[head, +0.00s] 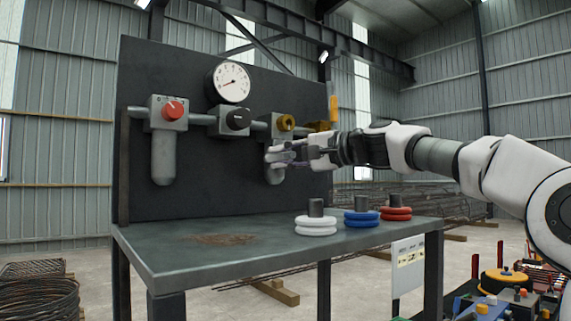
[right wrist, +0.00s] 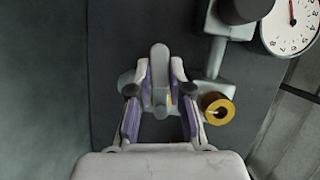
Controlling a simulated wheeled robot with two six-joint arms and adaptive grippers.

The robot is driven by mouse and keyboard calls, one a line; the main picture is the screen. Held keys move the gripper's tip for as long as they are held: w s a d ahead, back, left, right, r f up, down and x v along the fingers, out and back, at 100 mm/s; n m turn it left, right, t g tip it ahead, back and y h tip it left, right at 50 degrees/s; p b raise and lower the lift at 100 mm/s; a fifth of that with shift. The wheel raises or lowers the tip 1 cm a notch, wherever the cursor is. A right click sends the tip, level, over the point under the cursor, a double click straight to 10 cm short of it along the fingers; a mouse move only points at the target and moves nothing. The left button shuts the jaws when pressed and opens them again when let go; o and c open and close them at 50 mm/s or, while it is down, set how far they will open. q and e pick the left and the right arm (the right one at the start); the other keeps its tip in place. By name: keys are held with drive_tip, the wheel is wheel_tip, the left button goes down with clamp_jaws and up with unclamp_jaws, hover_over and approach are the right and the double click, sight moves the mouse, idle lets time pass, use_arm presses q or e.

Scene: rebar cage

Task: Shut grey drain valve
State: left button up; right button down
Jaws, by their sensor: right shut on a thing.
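The grey drain valve (right wrist: 160,62) shows in the right wrist view as a rounded grey handle between my fingers, in front of the grey bowl (right wrist: 127,82). My right gripper (right wrist: 160,92) is shut on this handle, with one finger on each side. In the head view my right gripper (head: 272,156) reaches in from the right to the bowl (head: 274,176) under the brass-knobbed unit (head: 284,124). There the fingers cover the valve, so its handle cannot be made out. My left gripper is not in view.
The dark panel (head: 220,185) also carries a red knob (head: 173,110), a black knob (head: 238,119), a gauge (head: 229,82) and a yellow lever (head: 333,108). White (head: 316,226), blue (head: 361,219) and red rings (head: 396,213) sit on the bench (head: 180,258) below my arm.

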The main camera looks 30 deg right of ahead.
drive_tip(key=shift+r+m+t, duration=0.3)
drive_tip(key=shift+r+m, duration=0.05)
drive_tip(key=shift+m, duration=0.55)
drive_tip(key=shift+r, duration=0.1)
